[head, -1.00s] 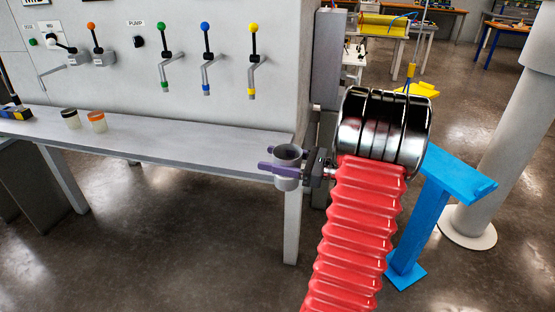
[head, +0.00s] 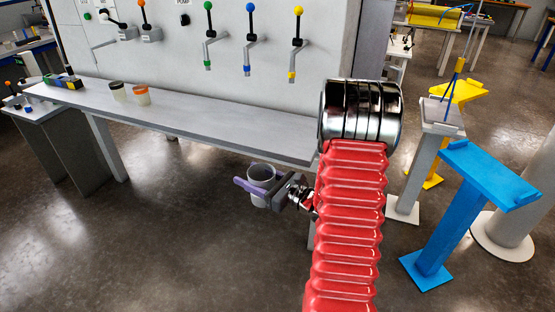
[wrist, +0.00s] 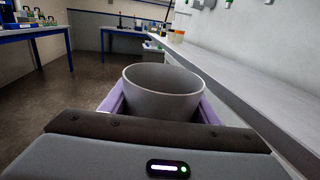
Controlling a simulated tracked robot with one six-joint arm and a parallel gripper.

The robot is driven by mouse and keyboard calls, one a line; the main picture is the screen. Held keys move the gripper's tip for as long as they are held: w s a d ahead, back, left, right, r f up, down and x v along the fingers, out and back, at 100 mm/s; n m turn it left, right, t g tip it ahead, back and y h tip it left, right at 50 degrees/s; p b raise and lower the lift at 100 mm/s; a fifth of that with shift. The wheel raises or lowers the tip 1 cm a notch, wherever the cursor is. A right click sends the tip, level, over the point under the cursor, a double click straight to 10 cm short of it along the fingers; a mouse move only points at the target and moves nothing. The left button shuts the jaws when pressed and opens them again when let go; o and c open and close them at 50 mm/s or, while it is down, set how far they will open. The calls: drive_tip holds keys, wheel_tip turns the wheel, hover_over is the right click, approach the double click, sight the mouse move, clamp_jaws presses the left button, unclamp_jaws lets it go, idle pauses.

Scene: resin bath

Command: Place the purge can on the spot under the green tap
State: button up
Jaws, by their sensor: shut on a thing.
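The purge can is a grey, open-topped can (head: 262,174), held upright between the purple fingers of my gripper (head: 256,188). In the wrist view the can (wrist: 163,92) sits between both purple fingers (wrist: 160,108) and looks empty as far as I see into it. The can is in front of the bench's front edge, lower in the picture than the bench top, not on it. The green tap (head: 208,38) has a green knob and green tip and hangs on the white panel above the bench, left of the can. The spot under it is not clearly marked.
The grey bench top (head: 220,115) carries two small jars, one dark-lidded (head: 118,91) and one orange-lidded (head: 142,95), at left. Blue (head: 248,40) and yellow (head: 297,43) taps hang right of the green one. Blue (head: 490,172) and grey (head: 440,115) stands are at right.

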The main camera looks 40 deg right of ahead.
drive_tip(key=a+f+y, duration=0.1)
drive_tip(key=a+f, duration=0.2)
drive_tip(key=a, duration=0.4)
drive_tip(key=a+f+n+g+y, duration=0.1)
drive_tip(key=a+f, duration=0.3)
drive_tip(key=a, duration=0.4)
drive_tip(key=a+f+n+y, duration=0.1)
drive_tip(key=a+f, duration=0.3)
drive_tip(key=a, duration=0.4)
drive_tip(key=shift+w+f+y, duration=0.2)
drive_tip(key=shift+w+y, duration=0.1)
drive_tip(key=shift+w, duration=0.15)
drive_tip(key=shift+s, duration=0.15)
